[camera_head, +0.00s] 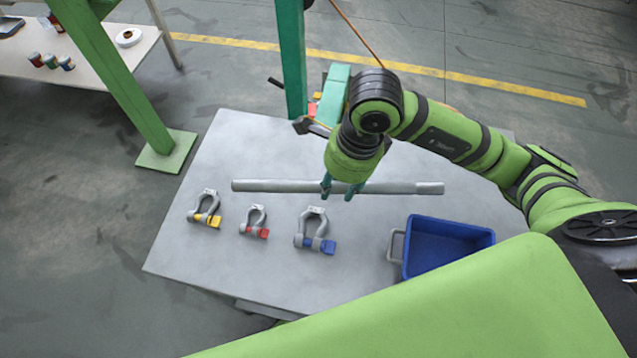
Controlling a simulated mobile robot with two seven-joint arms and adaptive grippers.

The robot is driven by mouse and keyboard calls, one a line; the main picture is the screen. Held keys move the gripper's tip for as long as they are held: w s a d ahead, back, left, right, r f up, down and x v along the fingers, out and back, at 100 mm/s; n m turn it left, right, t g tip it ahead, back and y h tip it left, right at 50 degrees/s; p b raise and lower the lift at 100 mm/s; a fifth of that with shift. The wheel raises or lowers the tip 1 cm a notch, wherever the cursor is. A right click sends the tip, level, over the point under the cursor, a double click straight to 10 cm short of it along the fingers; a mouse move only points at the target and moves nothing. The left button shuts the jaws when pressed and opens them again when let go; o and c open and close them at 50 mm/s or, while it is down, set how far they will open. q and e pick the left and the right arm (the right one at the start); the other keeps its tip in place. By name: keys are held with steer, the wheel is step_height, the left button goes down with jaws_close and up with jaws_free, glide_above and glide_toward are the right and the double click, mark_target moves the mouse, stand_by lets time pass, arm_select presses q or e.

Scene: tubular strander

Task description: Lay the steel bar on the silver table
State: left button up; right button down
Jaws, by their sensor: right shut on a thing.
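The steel bar (280,186) is a long grey rod lying left to right across the picture, over the silver table (190,262). My right gripper (341,191) comes down from above and is shut on the bar near its middle. The bar looks level. I cannot tell whether it touches the table top or is just above it. The gripper's fingers hide a short stretch of the bar. My left gripper is not in view.
Shackles with a yellow pin (205,209), a red pin (255,222) and a blue pin (315,232) lie in front of the bar. A blue bin (449,244) stands right. A green post (292,60) rises behind. The table's left front is clear.

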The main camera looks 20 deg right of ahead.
mark_target(315, 196)
steer(key=w, duration=0.1)
steer(key=w+a+f, duration=0.1)
steer(key=w+a+f+p, duration=0.1)
steer(key=shift+w+a+f, duration=0.15)
steer(key=shift+w+a, duration=0.1)
steer(key=shift+w, duration=0.05)
steer(key=shift+w+a+f, duration=0.15)
steer(key=shift+w+f, duration=0.2)
steer(key=shift+w, duration=0.05)
step_height(315, 196, down, 3)
steer(key=shift+s+f+p, duration=0.1)
steer(key=shift+p, duration=0.6)
steer(key=shift+f, duration=0.5)
steer(key=shift+f, duration=0.1)
steer(key=c, duration=0.8)
jaws_free()
steer(key=shift+c, duration=0.2)
